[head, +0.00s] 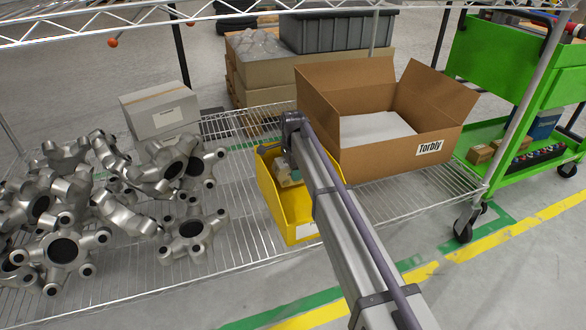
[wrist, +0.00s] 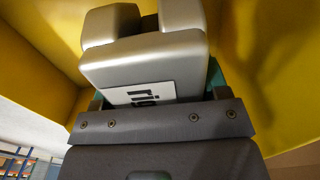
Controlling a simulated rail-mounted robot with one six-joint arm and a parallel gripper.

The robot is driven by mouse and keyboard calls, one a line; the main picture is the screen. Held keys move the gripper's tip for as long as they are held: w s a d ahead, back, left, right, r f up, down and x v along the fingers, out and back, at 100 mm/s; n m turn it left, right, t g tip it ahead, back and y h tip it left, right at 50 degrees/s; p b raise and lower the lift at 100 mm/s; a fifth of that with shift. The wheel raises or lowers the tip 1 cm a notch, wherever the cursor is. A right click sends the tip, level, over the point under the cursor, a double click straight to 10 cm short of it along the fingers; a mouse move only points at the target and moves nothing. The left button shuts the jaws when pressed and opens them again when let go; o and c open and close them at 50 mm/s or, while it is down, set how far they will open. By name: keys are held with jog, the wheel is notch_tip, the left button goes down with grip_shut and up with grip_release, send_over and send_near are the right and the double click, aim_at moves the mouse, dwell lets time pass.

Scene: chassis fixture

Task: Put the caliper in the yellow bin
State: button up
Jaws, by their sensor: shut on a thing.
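The yellow bin (head: 301,232) stands on the wire shelf, in front of the brown carton. My arm reaches over it, and my gripper (head: 288,178) is down inside its opening. In the wrist view my silver gripper (wrist: 148,22), with a white label, points away from the camera between the yellow walls of the bin (wrist: 265,60). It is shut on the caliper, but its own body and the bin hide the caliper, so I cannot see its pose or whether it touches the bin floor.
Several silver castings (head: 63,248) crowd the shelf left of the bin. An open brown carton (head: 400,150) stands close at its right. A grey-white box (head: 160,112) is behind the castings. A green cart (head: 510,60) is at the right. Bare wire shelf (head: 240,185) lies just left of the bin.

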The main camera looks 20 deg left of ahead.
jog(key=o, duration=1.7)
notch_tip(320, 180, up, 13)
jog(key=p, duration=1.3)
jog(key=shift+r, duration=0.1)
